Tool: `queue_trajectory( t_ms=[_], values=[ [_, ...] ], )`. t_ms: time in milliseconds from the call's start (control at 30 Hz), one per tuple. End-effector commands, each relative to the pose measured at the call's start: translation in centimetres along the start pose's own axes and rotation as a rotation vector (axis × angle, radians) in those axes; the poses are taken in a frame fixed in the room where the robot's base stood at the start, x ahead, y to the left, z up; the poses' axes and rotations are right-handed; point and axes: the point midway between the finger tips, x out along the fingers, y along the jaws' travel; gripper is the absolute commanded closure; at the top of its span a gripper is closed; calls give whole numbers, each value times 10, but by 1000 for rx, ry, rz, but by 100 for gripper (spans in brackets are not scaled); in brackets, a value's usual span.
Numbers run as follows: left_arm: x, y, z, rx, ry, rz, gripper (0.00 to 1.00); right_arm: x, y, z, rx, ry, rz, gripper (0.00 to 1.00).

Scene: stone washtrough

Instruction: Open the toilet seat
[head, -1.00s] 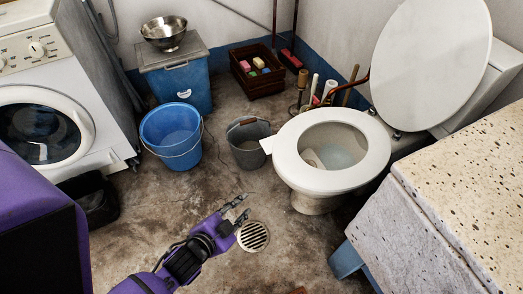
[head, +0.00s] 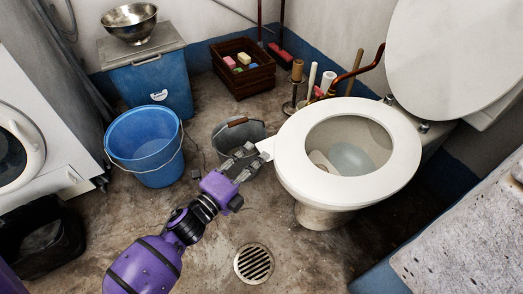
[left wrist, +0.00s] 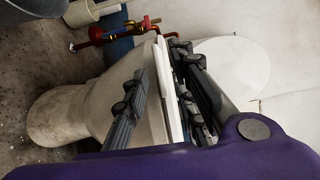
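The toilet (head: 322,216) stands right of centre in the head view. Its white seat ring (head: 401,175) lies flat on the bowl, and the oval lid (head: 450,45) is raised behind it. A small pale tab (head: 266,149) sticks out from the seat's left edge. My left gripper (head: 249,160) is at this tab, its fingers partly overlapping it. In the left wrist view the gripper (left wrist: 158,58) has its fingers apart, with the thin seat edge (left wrist: 172,95) seen between them; whether either finger touches is unclear. My right gripper is not in view.
A grey bucket (head: 226,136) stands just behind my left gripper. A blue bucket (head: 146,148), a lidded blue bin (head: 155,85) and a wooden crate (head: 243,78) stand further left and back. A stone slab (head: 465,240) fills the lower right. Floor around the drain (head: 254,264) is clear.

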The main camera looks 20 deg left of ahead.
Motion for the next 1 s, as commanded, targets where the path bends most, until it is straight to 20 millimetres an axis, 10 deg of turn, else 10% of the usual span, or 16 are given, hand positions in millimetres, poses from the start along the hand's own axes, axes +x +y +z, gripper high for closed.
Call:
queue_trajectory(
  t_ms=[600,800,1000],
  values=[
    [43,1,0,-3,-1,2,75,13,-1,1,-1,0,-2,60],
    [43,1,0,-3,-1,3,99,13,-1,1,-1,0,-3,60],
    [42,3,0,-2,-2,6,100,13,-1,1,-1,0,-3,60]
  ],
)
